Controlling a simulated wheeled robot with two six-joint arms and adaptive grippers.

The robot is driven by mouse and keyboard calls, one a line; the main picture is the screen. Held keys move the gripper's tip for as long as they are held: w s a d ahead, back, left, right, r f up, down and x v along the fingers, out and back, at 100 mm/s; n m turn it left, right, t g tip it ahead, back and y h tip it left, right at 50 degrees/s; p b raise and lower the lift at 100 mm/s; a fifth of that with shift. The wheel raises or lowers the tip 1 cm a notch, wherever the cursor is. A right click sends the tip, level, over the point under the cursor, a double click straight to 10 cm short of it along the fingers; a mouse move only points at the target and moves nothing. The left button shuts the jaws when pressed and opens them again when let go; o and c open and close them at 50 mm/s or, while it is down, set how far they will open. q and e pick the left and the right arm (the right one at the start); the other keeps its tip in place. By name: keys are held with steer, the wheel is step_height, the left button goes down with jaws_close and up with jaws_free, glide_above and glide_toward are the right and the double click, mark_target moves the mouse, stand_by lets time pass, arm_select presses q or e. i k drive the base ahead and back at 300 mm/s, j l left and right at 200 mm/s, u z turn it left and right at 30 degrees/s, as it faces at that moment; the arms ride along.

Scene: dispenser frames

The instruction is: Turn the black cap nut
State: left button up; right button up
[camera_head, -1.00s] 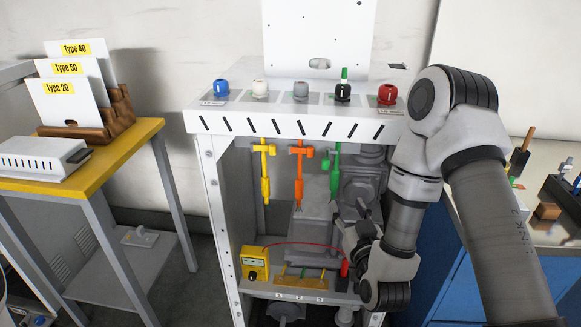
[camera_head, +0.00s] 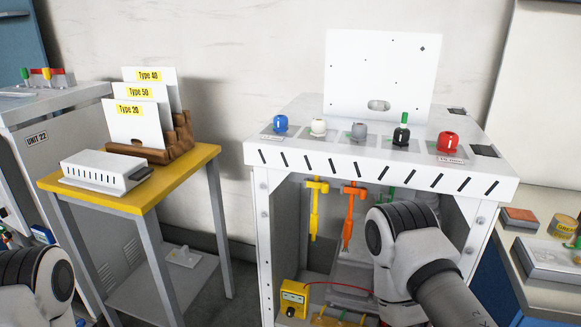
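The black cap nut (camera_head: 401,137) sits on top of the white dispenser frame (camera_head: 300,158), in a row with the other coloured caps. My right gripper is not visible. Part of my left arm shows at the bottom left corner, far from the cap; its gripper is out of view. Nothing is seen touching the black cap nut.
Blue (camera_head: 281,124), white (camera_head: 318,127), grey (camera_head: 359,131) and red (camera_head: 449,142) caps share the top. A white panel (camera_head: 380,70) stands behind them. Yellow (camera_head: 316,205) and orange (camera_head: 349,222) tools hang below. A yellow-topped table (camera_head: 130,200) stands left.

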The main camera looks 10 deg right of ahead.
mark_target(399, 136)
steer(key=z, duration=1)
